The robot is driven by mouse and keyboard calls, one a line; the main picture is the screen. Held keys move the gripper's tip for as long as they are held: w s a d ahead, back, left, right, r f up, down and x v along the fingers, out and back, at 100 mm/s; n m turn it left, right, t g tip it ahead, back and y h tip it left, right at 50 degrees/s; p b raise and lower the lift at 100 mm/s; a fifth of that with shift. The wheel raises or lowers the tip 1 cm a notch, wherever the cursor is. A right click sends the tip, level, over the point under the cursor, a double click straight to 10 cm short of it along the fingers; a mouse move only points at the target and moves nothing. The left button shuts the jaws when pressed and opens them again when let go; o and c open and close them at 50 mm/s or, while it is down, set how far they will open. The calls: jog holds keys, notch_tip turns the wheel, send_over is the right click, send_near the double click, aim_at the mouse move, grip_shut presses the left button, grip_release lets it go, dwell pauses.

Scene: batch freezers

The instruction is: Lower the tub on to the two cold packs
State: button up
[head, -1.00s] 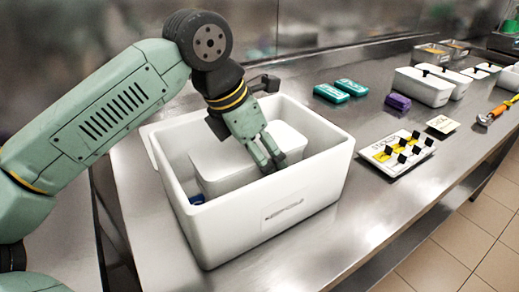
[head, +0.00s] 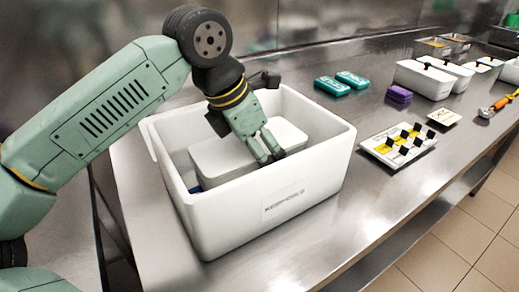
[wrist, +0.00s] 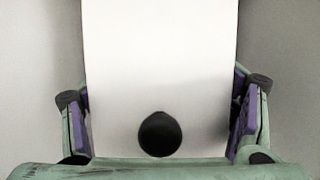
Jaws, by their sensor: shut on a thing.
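A white tub (head: 222,157) with a pale lid is inside a white insulated box (head: 266,222). My gripper (head: 267,156) reaches into the box from above and is shut on the tub. In the wrist view the fingers are on either side of the tub's lid (wrist: 160,60), which has a round black knob (wrist: 160,134). A sliver of a blue cold pack (head: 196,189) shows low in the box at the tub's left end. The rest of it and any second pack are hidden, so I cannot tell whether the tub touches them.
The box walls stand close around the tub. On the steel counter (head: 300,255) to the right are teal packs (head: 342,83), purple packs (head: 399,95), a tray with black markers (head: 398,146), a small card (head: 444,117) and several white tubs (head: 425,80). A steel wall runs behind.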

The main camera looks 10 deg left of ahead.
jog(key=shift+f+b, duration=0.3)
jog(key=shift+f, duration=0.05)
jog(key=o, duration=1.8)
jog(key=shift+r, duration=0.1)
jog(key=shift+r+p, duration=5.3)
jog(key=shift+r, duration=2.65)
